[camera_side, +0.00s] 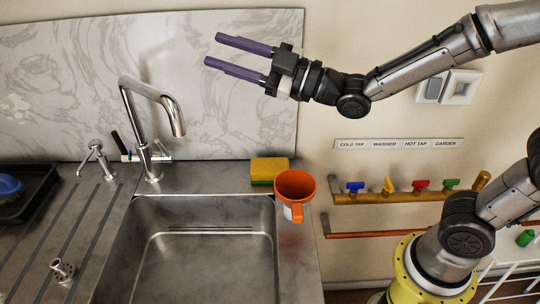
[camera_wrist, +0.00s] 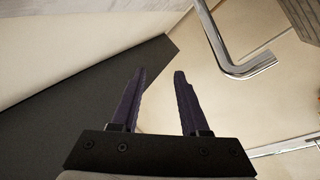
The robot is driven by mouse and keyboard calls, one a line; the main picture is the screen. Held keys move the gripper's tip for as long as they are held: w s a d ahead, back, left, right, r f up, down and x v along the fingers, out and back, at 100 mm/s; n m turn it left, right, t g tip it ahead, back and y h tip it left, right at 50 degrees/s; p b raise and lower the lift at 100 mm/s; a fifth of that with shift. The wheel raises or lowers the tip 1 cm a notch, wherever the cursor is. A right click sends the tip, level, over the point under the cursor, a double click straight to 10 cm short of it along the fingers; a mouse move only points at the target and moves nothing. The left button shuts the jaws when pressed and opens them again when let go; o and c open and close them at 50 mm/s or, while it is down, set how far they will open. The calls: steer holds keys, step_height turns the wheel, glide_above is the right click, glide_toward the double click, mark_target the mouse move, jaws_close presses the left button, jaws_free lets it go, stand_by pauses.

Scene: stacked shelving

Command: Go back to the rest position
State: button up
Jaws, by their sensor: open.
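My gripper (camera_side: 212,51) is open and empty, with two purple fingers pointing left. In the side view it is high, in front of the marble splashback and above the sink. In the wrist view the two fingers (camera_wrist: 159,75) stand apart with nothing between them. My arm reaches in from the right side of the side view.
A chrome faucet (camera_side: 150,95) stands behind the sink (camera_side: 190,255). Colored valves (camera_side: 388,185) sit on a wall pipe at right. A dark tray (camera_side: 35,190) is at left.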

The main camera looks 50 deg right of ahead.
steer(key=s+d+m+g+h, duration=0.2)
steer(key=s+d+m+h, duration=0.7)
steer(key=d, duration=0.5)
steer(key=s+d+f+m+g+h, duration=0.1)
steer(key=s+f+m+g, duration=0.3)
steer(key=s+f+g, duration=0.6)
steer(key=s+f, duration=0.5)
steer(key=s, duration=0.2)
steer(key=shift+s+d, duration=0.25)
